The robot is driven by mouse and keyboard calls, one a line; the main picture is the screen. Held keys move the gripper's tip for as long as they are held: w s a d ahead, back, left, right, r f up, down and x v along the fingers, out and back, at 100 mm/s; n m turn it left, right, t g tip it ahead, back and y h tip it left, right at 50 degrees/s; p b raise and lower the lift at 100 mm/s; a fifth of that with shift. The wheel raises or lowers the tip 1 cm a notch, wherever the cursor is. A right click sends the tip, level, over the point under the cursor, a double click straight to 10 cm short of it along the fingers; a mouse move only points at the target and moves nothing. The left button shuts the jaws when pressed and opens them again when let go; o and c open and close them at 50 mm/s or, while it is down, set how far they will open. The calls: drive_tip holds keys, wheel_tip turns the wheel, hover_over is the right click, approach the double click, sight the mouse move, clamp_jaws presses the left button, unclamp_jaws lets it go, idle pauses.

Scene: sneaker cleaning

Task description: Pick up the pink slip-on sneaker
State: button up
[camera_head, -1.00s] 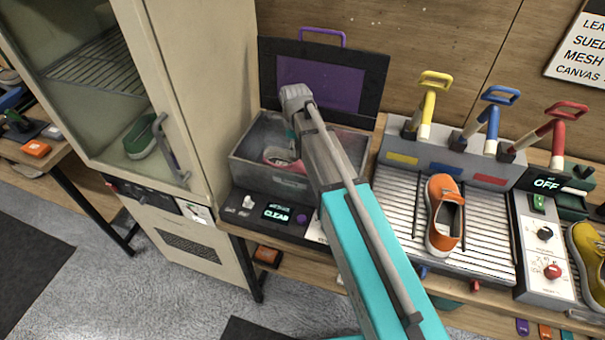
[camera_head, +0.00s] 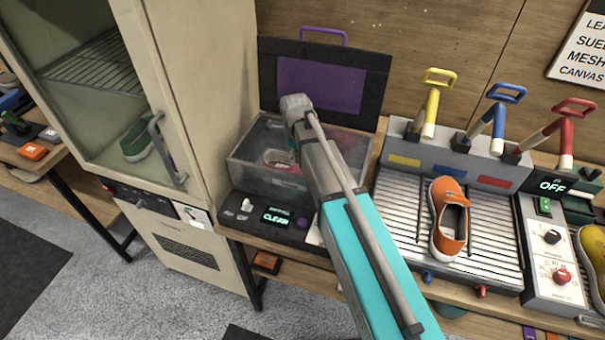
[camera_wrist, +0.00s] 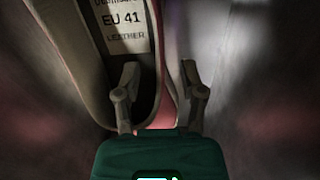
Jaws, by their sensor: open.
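The pink slip-on sneaker (camera_head: 277,157) sits inside the grey open-topped bin (camera_head: 262,183), partly hidden by the bin wall and my arm. In the wrist view the sneaker (camera_wrist: 168,60) fills the left and middle, with a pale collar and an insole label reading "EU 41 LEATHER". My gripper (camera_wrist: 160,76) is open. Its left finger is over or in the shoe's opening and its right finger is outside, so the pink side wall lies between them. I cannot tell whether either finger touches it. In the head view my arm mostly hides the gripper.
The bin's raised dark lid (camera_head: 322,82) stands behind it. A tall cabinet (camera_head: 190,90) with a green shoe (camera_head: 140,139) is close on the left. An orange shoe (camera_head: 449,219) lies on the ribbed tray (camera_head: 495,250) at right, before several coloured levers. The bin walls surround my gripper closely.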

clamp_jaws()
drive_tip(key=shift+r, duration=0.25)
idle(0.4)
wheel_tip(320, 180, up, 10)
drive_tip(key=p, duration=1)
drive_tip(key=shift+f, duration=0.25)
